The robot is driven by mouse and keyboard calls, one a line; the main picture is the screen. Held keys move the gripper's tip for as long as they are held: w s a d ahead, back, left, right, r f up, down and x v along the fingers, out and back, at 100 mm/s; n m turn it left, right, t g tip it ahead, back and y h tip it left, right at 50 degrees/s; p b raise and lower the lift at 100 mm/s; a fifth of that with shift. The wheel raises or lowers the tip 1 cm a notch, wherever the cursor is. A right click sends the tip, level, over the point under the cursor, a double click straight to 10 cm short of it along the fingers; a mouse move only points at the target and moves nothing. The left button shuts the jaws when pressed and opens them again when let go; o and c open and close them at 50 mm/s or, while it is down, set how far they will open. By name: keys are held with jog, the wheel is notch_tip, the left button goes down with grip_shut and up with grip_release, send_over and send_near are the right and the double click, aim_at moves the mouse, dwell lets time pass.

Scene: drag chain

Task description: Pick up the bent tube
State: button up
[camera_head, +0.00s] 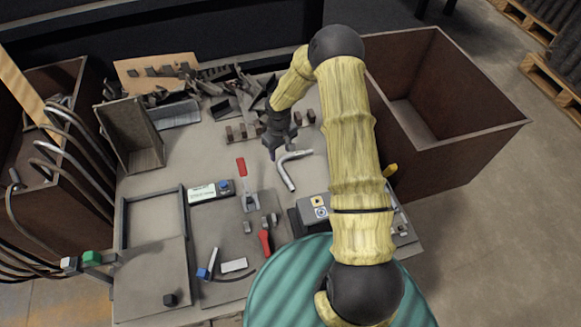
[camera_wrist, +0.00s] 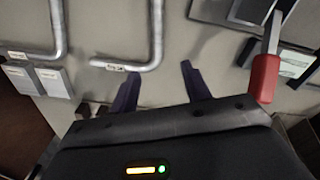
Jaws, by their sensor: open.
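A grey bent tube (camera_head: 287,172), L-shaped, lies on the workbench (camera_head: 205,147) in the middle of the head view. In the wrist view, a bent tube with a small white label (camera_wrist: 156,35) has its corner close to the gap between my fingertips. A second bent tube (camera_wrist: 57,35) shows at the left of the wrist view. It cannot be made out in the head view, where my arm covers part of the bench. My gripper (camera_head: 273,154) points down beside the tube's corner, and its two dark fingers (camera_wrist: 160,69) are apart with nothing held.
A red-handled clamp (camera_head: 241,168) stands left of the tube; its handle (camera_wrist: 263,78) is close to my right finger in the wrist view. Small blocks (camera_head: 236,133) lie behind. A control box (camera_head: 313,207) is in front. Brown bins (camera_head: 470,140) flank the bench.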

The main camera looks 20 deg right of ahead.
jog(key=b, duration=0.1)
send_over(282, 169)
jog(key=f, duration=0.6)
jog(key=shift+s+a, duration=0.25)
jog(key=shift+s, duration=0.1)
jog(key=shift+f, duration=0.1)
jog(key=shift+f, duration=0.15)
jog(key=f, duration=0.1)
jog(key=f+b, duration=0.1)
jog(key=f, duration=0.1)
jog(key=f+b, duration=0.1)
jog(key=f, duration=0.1)
jog(key=shift+w+d, duration=0.2)
jog(key=shift+w, duration=0.05)
jog(key=shift+c, duration=0.4)
grip_shut()
